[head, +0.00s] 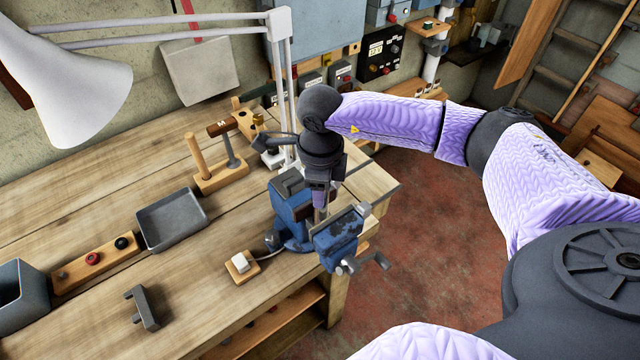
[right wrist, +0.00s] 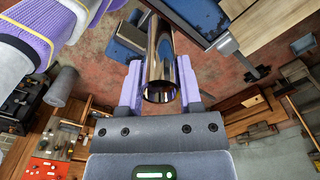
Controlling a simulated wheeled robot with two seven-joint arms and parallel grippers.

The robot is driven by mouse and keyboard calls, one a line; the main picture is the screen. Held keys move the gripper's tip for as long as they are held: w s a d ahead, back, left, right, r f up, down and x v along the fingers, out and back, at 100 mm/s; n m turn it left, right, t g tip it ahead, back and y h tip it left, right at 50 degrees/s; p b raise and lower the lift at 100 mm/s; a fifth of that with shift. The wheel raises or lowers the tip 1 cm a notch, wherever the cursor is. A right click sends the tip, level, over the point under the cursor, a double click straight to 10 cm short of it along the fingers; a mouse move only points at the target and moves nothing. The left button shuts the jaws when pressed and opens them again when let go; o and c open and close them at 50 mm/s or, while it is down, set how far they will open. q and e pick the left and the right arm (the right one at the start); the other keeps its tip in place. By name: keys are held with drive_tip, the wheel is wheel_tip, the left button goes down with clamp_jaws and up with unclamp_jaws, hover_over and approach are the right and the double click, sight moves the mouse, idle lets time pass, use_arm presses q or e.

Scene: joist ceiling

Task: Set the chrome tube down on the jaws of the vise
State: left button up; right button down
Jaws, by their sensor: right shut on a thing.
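My right gripper (head: 320,196) points down over the blue vise (head: 338,240) at the bench's front right corner. In the right wrist view, its two purple fingers (right wrist: 160,88) are shut on the chrome tube (right wrist: 159,50), one on each side. The tube is shiny, with its open round end facing the camera. In the head view the gripper mostly hides the tube, which is between the vise's rear blue body and its front jaw. I cannot tell whether the tube touches the jaws. My left gripper is in neither view.
A white switch on a wooden block (head: 241,264) sits left of the vise. A grey tray (head: 172,219), a wooden hammer stand (head: 222,177) and a dark bracket (head: 142,308) stand on the bench. A white lamp (head: 75,85) hangs at upper left.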

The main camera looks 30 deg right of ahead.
drive_tip(key=shift+f, duration=0.25)
drive_tip(key=shift+f+b, duration=0.4)
idle(0.3)
drive_tip(key=shift+c, duration=1)
unclamp_jaws()
wheel_tip(320, 180, up, 10)
drive_tip(key=shift+r, duration=0.1)
